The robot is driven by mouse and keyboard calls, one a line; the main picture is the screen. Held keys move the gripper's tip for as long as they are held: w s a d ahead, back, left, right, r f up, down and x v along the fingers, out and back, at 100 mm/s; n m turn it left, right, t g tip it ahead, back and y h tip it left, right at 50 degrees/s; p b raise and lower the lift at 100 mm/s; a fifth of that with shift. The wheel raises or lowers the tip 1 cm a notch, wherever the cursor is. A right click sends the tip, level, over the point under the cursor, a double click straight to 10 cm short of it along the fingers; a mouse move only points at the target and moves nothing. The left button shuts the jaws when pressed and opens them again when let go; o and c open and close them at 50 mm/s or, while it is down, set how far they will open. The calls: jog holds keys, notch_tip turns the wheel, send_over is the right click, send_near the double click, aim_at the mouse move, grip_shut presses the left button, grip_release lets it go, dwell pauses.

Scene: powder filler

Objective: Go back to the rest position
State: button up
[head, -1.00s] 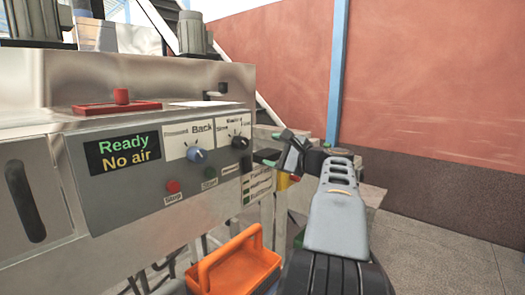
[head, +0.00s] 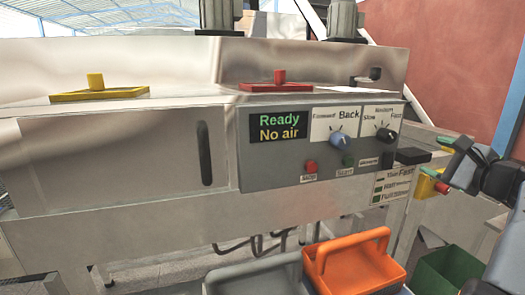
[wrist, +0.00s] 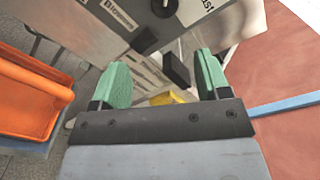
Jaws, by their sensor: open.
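My gripper (head: 448,165) is at the right edge of the head view, beside the right end of the machine's control panel (head: 290,180). In the wrist view its two green fingers (wrist: 164,80) stand wide apart. Nothing is held between them. A black block (wrist: 177,68) on the machine and a yellow part (wrist: 165,97) show beyond the gap. I cannot tell whether the fingers touch either one.
The panel display (head: 279,127) reads "Ready" and "No air". An orange basket (head: 355,268), a grey bin (head: 255,277) and a green bin (head: 450,270) stand below in front. Yellow (head: 98,94) and red (head: 277,87) handled lids sit on the machine top.

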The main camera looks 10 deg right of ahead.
notch_tip(320, 180, down, 9)
jog(key=n+g+h, duration=0.1)
jog(key=g, duration=0.3)
jog(key=s+a+f+n+g+p, duration=0.45)
jog(key=a+f+n+g, duration=0.4)
jog(key=a, duration=0.55)
jog(key=s+a+n+h+p, duration=0.1)
jog(key=s+a+n+p, duration=0.2)
jog(key=a+n, duration=0.3)
jog(key=s+a+f+n+g+p, duration=0.1)
jog(key=s+a+n+p, duration=0.2)
jog(key=a+n, duration=0.3)
jog(key=a, duration=0.3)
jog(key=shift+s+a+f+h, duration=0.2)
jog(key=shift+s+a+h, duration=0.05)
jog(key=shift+a+h, duration=0.15)
